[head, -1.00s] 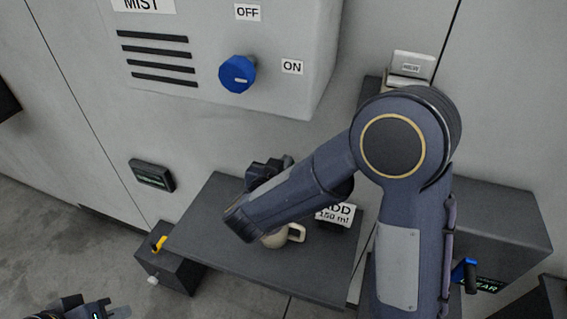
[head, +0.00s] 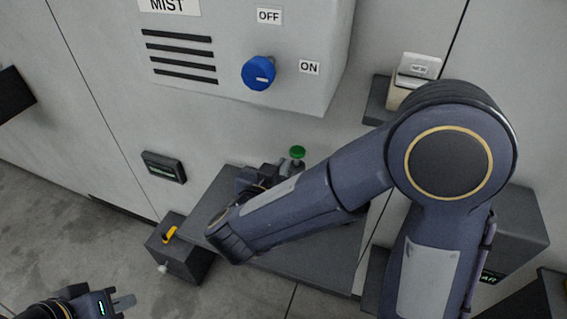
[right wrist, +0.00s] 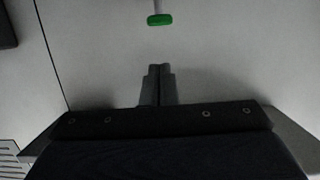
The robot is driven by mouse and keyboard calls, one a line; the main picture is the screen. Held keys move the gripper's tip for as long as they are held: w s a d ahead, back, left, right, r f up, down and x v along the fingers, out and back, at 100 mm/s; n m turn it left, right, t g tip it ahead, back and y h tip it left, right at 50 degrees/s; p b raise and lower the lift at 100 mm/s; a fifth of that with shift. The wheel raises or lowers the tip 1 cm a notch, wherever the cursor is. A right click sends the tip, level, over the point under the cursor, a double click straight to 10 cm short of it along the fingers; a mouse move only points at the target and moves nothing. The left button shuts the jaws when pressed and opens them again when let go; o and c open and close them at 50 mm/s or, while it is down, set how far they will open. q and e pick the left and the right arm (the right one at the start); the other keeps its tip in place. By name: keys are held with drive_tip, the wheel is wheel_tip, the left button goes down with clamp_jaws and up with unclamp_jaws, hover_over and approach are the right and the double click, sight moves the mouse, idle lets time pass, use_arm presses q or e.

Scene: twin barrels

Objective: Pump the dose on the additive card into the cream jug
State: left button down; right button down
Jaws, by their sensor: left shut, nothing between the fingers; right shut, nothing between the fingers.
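The green pump top (head: 297,152) shows above the far edge of the shelf (head: 215,194), just right of my right gripper (head: 268,174). It also shows in the right wrist view (right wrist: 160,19), ahead of the fingertips and apart from them. My right gripper (right wrist: 159,70) is shut and empty. My right forearm lies across the shelf and hides the cream jug and the additive card in the head view. The pump's lower part is mostly hidden too. My left gripper (head: 123,302) is shut and empty at the lower left, away from the shelf.
A grey cabinet with a blue knob (head: 258,73) and OFF and ON labels hangs above the shelf. A dark box with a yellow part (head: 170,234) stands left of the shelf. A small dark panel (head: 164,167) is on the wall. A pale switch (head: 418,66) is at upper right.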

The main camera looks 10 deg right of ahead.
idle(0.3)
wheel_tip(320, 180, up, 6)
drive_tip(key=d+n+t+y, duration=0.1)
drive_tip(key=d+n+y, duration=0.15)
drive_tip(key=y, duration=0.95)
drive_tip(key=s+d+f+g, duration=0.2)
drive_tip(key=s+f, duration=0.1)
drive_tip(key=s, duration=0.3)
drive_tip(key=s+d+f+n+g, duration=0.1)
drive_tip(key=s+d+f+g, duration=0.2)
drive_tip(key=s, duration=0.4)
drive_tip(key=s+d+f+n+g, duration=0.1)
drive_tip(key=s+d+f+g, duration=0.1)
drive_tip(key=s, duration=0.5)
drive_tip(key=shift+s+d+f+g, duration=0.15)
drive_tip(key=shift+s+f+g, duration=0.1)
drive_tip(key=shift+f+g, duration=0.25)
drive_tip(key=shift+n, duration=0.35)
idle(1.7)
